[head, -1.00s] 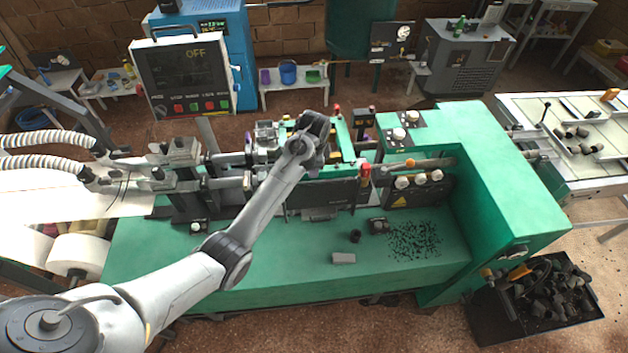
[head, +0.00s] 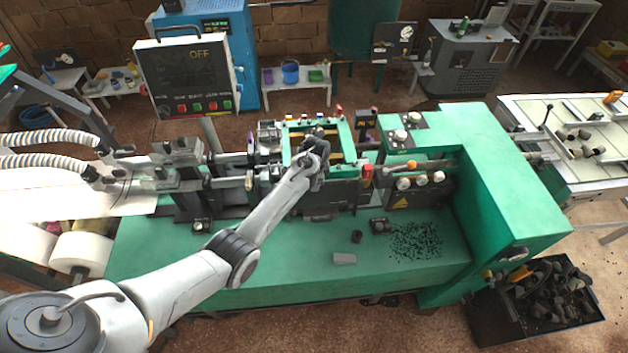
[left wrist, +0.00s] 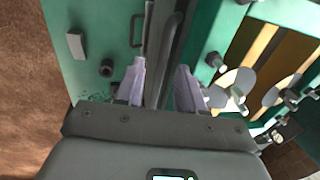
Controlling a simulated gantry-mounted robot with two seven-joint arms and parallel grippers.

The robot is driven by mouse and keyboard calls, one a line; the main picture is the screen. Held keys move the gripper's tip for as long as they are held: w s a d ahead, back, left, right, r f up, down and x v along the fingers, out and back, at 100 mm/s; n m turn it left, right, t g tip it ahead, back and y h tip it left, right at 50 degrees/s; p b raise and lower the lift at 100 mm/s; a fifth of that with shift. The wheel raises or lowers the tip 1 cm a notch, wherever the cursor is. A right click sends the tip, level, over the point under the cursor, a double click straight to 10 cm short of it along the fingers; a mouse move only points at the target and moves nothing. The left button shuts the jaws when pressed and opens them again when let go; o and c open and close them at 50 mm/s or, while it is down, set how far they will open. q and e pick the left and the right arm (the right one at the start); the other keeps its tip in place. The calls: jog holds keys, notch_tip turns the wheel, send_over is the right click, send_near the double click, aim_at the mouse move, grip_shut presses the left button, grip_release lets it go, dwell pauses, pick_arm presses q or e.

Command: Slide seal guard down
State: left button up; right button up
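The seal guard appears to be the dark upright panel (head: 343,194) on the front of the green sealing frame (head: 342,127) in the head view. My left arm crosses its left part. My left gripper (head: 313,160) is over the front of the frame, pointing down; its fingers are hard to make out there. In the left wrist view, the two pale fingers (left wrist: 161,88) are apart, one on each side of a long dark edge (left wrist: 167,40), probably the guard's upper edge. Contact with it cannot be told. My right gripper is in neither view.
A red-topped post (head: 366,172) stands close right of the guard. Black clamp arms (head: 190,175) are at the left. The green bench (head: 290,262) holds a grey block (head: 344,258), a small black cylinder (head: 357,237) and scattered black bits (head: 415,242). The control panel (head: 187,75) reads OFF.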

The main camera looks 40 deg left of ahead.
aim_at(322, 194)
pick_arm(q)
grip_shut()
notch_tip(322, 194, down, 6)
jog(key=b, duration=0.2)
jog(key=shift+b, duration=0.3)
grip_release()
